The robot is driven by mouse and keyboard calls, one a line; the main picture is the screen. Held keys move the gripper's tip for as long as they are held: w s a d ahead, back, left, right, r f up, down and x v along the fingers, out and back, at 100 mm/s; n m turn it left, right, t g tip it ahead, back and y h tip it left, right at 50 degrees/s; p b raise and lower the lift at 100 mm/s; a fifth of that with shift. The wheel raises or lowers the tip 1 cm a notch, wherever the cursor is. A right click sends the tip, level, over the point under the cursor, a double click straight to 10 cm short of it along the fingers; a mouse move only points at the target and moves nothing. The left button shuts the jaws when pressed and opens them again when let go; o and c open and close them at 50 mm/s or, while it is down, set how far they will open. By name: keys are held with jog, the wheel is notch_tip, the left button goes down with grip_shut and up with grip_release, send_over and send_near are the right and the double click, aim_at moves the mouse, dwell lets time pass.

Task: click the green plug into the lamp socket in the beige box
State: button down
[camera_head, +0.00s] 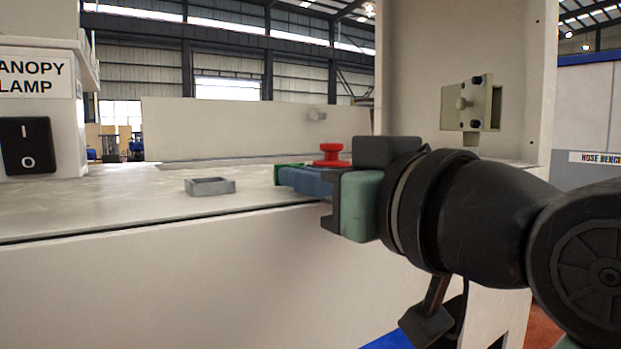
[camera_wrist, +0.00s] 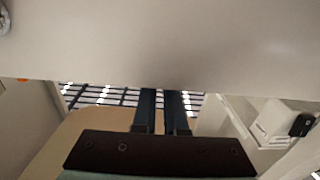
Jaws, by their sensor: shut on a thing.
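My gripper (camera_head: 284,180) reaches left over the pale bench with its blue fingers shut. A small green piece (camera_head: 288,167), which looks like the green plug, shows at the fingertips, mostly hidden by the fingers. In the wrist view my two dark fingers (camera_wrist: 165,112) point up the picture, and no green shows between them. A beige box (camera_head: 42,120) labelled "…ANOPY LAMP" stands at the left, with a black rocker switch (camera_head: 27,146). My gripper is well to the right of this box. I cannot make out a lamp socket.
A small grey open frame (camera_head: 210,186) lies on the bench (camera_head: 120,205) between the box and my gripper. A red knob (camera_head: 330,154) stands just behind my fingers. A beige panel with a metal bracket (camera_head: 471,104) rises at the right. The bench left of the gripper is mostly clear.

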jog(key=shift+r, duration=1.35)
jog(key=v, duration=0.6)
jog(key=shift+b, duration=0.35)
jog(key=shift+d+f, duration=0.1)
